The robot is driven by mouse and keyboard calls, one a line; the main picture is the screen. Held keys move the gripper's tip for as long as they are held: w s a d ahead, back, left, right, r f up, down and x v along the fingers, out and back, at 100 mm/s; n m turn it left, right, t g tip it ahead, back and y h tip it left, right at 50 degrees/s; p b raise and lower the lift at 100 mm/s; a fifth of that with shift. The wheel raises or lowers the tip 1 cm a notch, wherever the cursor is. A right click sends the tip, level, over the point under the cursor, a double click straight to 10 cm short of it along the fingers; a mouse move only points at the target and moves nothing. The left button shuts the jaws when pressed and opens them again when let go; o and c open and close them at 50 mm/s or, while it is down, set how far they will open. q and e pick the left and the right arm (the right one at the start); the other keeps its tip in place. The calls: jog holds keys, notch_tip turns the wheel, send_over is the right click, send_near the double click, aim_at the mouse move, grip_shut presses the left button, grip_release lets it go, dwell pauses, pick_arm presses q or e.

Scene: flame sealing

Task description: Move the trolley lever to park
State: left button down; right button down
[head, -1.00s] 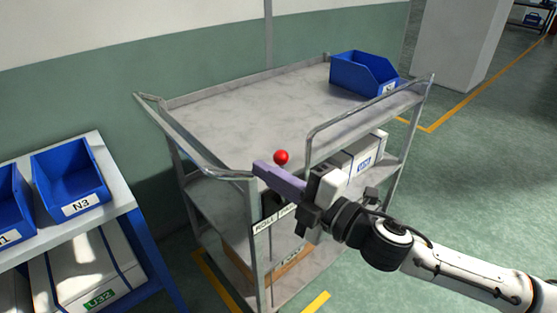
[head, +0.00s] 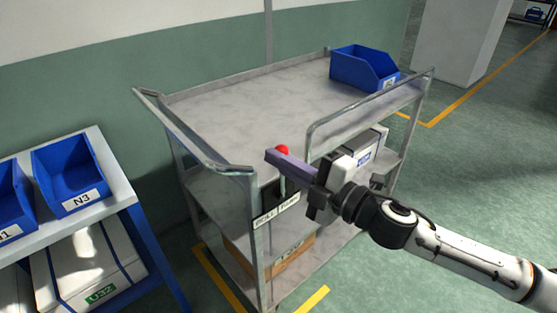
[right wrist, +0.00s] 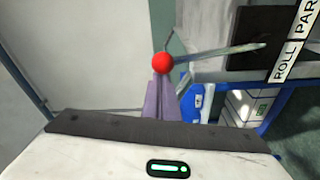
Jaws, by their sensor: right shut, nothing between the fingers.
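The trolley (head: 240,108) is grey metal and stands against the wall. Its lever has a red ball knob (head: 282,150) on a thin metal rod (head: 283,186), at a dark plate above a white label (head: 277,210). In the right wrist view the label (right wrist: 287,62) reads ROLL and PAR, cut off by the picture edge. My right gripper (head: 274,156) is shut and empty, its purple fingers overlapping the knob's lower part. In the right wrist view the knob (right wrist: 162,63) lies just beyond the fingertips (right wrist: 160,80); I cannot tell whether they touch. My left gripper is not in view.
A blue bin (head: 348,70) stands on the trolley's top at the far right. A side table with blue bins (head: 70,170) stands at left. The floor at right is free.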

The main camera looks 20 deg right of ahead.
jog(key=w+d+m+t, duration=0.1)
jog(key=w+d+m, duration=0.2)
jog(key=d+m, duration=0.5)
jog(key=shift+w+d+f, duration=0.3)
jog(key=shift+d+f, duration=0.1)
jog(key=shift+d, duration=0.55)
jog(key=shift+d+f, duration=0.1)
jog(key=shift+d, duration=0.05)
notch_tip(320, 180, up, 4)
jog(key=a+p, duration=0.3)
jog(key=p, duration=0.2)
jog(key=b+v, duration=0.2)
jog(key=v, duration=0.8)
jog(key=shift+s+a+f+b, duration=0.25)
jog(key=shift+b, duration=0.1)
